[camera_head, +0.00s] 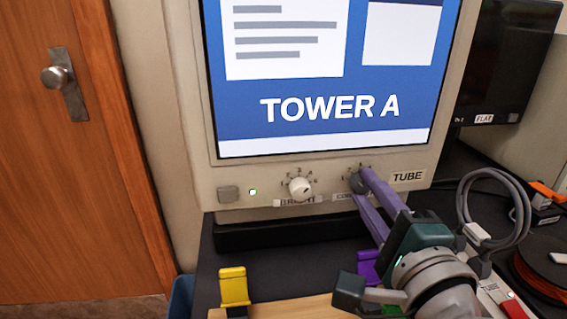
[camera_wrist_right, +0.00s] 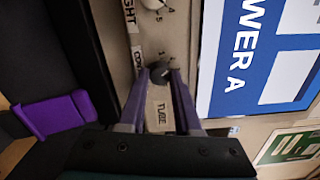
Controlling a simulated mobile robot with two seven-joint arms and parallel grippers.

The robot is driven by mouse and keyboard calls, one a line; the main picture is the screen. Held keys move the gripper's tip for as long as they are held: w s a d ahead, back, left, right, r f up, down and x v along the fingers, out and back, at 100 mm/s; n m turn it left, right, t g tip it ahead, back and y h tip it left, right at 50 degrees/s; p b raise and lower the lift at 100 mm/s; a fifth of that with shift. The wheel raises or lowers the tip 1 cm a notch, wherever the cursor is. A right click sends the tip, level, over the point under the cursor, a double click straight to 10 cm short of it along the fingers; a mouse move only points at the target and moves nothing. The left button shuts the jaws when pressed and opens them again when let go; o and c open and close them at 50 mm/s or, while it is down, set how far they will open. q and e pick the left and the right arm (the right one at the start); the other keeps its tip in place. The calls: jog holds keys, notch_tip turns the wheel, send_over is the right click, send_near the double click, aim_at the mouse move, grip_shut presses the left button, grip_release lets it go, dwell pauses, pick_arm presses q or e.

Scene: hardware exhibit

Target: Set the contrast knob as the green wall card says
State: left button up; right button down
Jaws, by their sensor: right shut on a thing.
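The contrast knob (camera_head: 357,184) is a small dark grey knob at the lower right of the beige tube monitor's front. Its label is mostly covered by my fingers in the head view, and part of "CON" shows in the wrist view. My right gripper (camera_head: 363,179) has purple fingers shut on the knob, one on each side. In the right wrist view the knob (camera_wrist_right: 159,72) sits between the fingertips, with scale digits around it; its pointer is hard to read. A green-bordered card (camera_wrist_right: 292,146) is partly seen at that view's lower right, its text unreadable. My left gripper is out of view.
A yellow piece (camera_head: 234,287) and a purple piece (camera_head: 369,265) stand in front. Grey cable (camera_head: 493,210) lies to the right.

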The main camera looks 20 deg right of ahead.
dwell(0.3)
jog(key=c, duration=0.6)
grip_release()
jog(key=v, duration=1)
jog(key=shift+r, duration=0.1)
